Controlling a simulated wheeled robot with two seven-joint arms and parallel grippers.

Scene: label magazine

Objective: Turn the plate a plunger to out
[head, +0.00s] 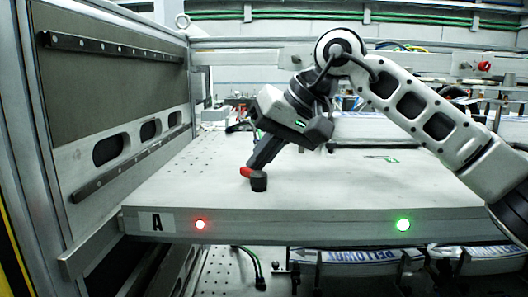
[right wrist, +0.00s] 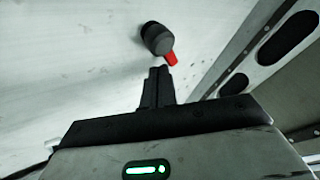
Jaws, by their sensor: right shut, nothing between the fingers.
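The plate marked A (head: 330,205) is a pale flat slab with its label on the front edge. Its plunger (head: 258,183) is a short black knob standing near the front left of the top, with a red tab (head: 246,172) pointing left in the head view. My right gripper (head: 252,166) is shut and empty, reaching down from the upper right to just behind the plunger. In the right wrist view the shut fingertips (right wrist: 159,72) are close to the knob (right wrist: 157,38) and its red tab (right wrist: 170,58). I cannot tell whether they touch. My left gripper is not in view.
A red light (head: 201,224) glows on the plate's front edge at left, and a green light (head: 403,224) at right. A metal side wall with slots (head: 110,148) bounds the left. Blue-lettered items (head: 360,256) lie below the plate. The plate's top is mostly clear.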

